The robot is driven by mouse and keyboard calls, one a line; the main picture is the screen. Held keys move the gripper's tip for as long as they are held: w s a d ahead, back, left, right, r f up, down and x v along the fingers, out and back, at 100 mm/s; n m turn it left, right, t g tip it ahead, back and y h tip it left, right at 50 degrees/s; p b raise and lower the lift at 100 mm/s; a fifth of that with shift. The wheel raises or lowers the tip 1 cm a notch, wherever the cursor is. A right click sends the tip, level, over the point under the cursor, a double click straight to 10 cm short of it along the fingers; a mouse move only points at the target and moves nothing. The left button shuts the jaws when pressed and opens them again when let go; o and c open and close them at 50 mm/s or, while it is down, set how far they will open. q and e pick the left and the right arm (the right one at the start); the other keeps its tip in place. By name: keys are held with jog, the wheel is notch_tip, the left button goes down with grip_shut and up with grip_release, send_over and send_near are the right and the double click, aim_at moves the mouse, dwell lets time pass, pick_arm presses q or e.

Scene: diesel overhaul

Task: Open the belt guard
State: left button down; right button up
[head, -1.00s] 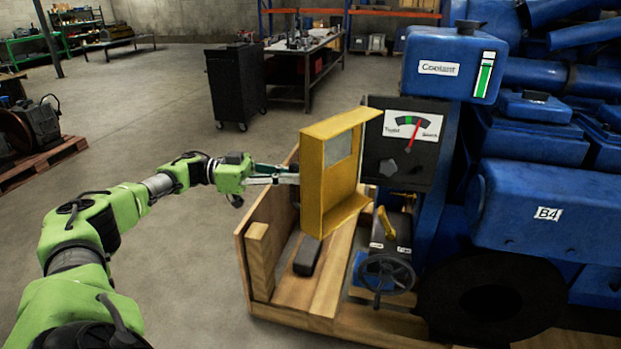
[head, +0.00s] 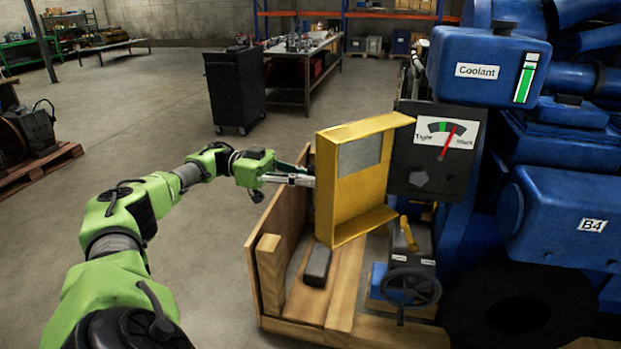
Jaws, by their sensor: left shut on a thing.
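The yellow belt guard (head: 345,205) stands swung out to the left of the blue engine (head: 550,200), showing its hollow side with a grey panel. My left gripper (head: 308,180) reaches in from the left and is shut on the guard's left edge. Its fingertips are partly hidden behind that edge. My right gripper is not in view.
A black gauge box (head: 435,155) and a blue coolant tank (head: 490,66) are right of the guard. A handwheel (head: 410,288) sits below, above a wooden pallet (head: 340,290) with a side board. A black cabinet (head: 236,90) and workbench (head: 300,72) stand behind.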

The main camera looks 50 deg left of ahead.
pick_arm(q)
jog(key=c, duration=2.4)
grip_release()
send_near(330, 140)
jog(key=x, duration=0.5)
jog(key=shift+w+f, duration=0.15)
jog(key=shift+w, duration=0.25)
